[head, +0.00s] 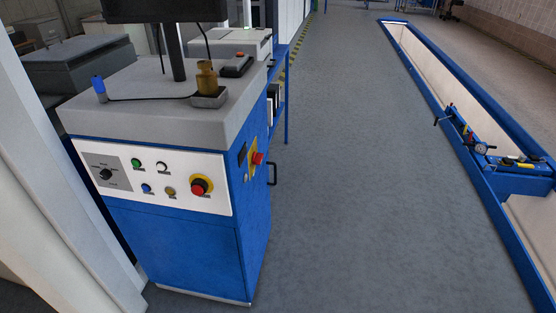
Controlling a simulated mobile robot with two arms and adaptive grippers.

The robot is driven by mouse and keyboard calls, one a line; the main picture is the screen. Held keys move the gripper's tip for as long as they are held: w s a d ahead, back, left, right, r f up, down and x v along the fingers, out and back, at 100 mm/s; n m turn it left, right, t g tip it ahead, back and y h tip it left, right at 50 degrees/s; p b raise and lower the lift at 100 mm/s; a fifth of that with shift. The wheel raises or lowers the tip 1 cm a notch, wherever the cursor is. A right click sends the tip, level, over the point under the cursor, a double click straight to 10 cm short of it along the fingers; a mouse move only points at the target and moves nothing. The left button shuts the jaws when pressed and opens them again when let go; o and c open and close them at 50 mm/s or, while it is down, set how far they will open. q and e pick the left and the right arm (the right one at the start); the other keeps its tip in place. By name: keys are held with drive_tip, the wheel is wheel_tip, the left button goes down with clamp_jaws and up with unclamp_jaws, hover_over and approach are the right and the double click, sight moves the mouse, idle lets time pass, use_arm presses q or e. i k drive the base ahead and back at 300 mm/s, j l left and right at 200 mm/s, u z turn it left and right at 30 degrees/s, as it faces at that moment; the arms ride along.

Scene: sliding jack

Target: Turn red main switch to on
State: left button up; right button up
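A blue control cabinet (185,245) with a grey top stands at the left. On its narrow right side a red switch (258,158) sits on a yellow plate, seen at a steep angle. Its on or off position is too small to tell. On the white front panel (120,205) there is a separate red knob (198,187) on a round yellow ring. Neither of my grippers is in view.
The front panel also has a black rotary knob (106,174) and several small coloured buttons. A black handle (272,174) sticks out from the cabinet's right side. Grey floor (370,180) is clear to the right, up to a blue-edged pit (440,95) with a jack (490,155).

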sight(256, 159)
drive_tip(key=i+l+u, duration=0.15)
drive_tip(key=i+l, duration=0.3)
drive_tip(key=i+l+u, duration=0.15)
drive_tip(key=i+l, duration=0.25)
drive_tip(key=i+l+u, duration=0.2)
drive_tip(key=i+l, duration=0.2)
drive_tip(key=l, duration=0.25)
